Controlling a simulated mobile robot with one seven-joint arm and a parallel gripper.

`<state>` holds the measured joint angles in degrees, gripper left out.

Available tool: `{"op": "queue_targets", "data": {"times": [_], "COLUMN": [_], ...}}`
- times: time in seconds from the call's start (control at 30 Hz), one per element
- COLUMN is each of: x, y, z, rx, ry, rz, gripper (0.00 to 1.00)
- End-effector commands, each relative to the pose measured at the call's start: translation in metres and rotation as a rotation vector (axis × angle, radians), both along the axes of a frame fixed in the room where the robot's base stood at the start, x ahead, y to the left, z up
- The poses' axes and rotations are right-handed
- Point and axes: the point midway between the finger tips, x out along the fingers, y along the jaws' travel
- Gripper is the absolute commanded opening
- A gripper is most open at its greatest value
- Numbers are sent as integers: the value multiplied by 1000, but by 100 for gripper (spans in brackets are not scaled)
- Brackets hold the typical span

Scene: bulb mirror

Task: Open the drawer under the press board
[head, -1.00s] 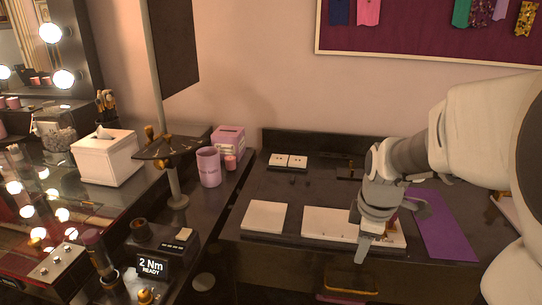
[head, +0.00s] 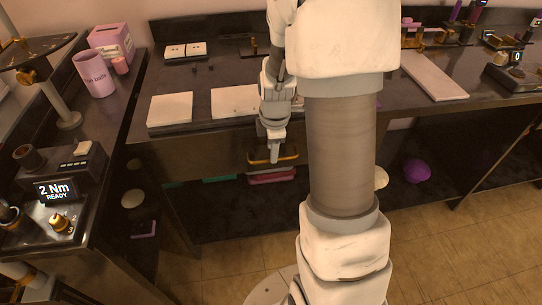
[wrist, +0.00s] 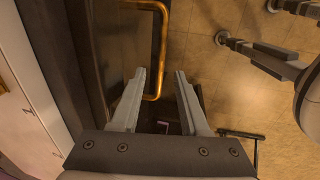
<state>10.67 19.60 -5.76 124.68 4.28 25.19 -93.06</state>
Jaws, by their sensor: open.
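The white press board (head: 232,101) lies on the dark counter, partly hidden by my arm. The dark drawer front (head: 205,155) is below it, with a brass bar handle (head: 286,160). My gripper (head: 275,156) points down in front of the counter edge, at the handle. In the wrist view, the brass handle (wrist: 163,45) runs down the picture and its end lies between the open fingers (wrist: 160,75). I cannot tell whether either finger touches it. The drawer looks shut.
A white square board (head: 171,109) lies to the left on the counter. A pink box (head: 270,177) sits below the handle. The side table at left carries a "2 Nm" device (head: 57,190). Tiled floor (head: 440,235) is open in front.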

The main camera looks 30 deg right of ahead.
Motion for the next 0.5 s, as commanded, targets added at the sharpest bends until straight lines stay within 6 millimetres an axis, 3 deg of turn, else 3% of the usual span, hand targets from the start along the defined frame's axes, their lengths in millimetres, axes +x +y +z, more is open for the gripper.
{"op": "queue_targets", "data": {"times": [0.03,0.2,0.5], "x": [1,5,6], "y": [0,-2,-2], "z": [-11,-26,-30], "rx": [1,0,0], "ry": [2,0,-1], "rz": [-1,1,0], "gripper": [45,45,45]}}
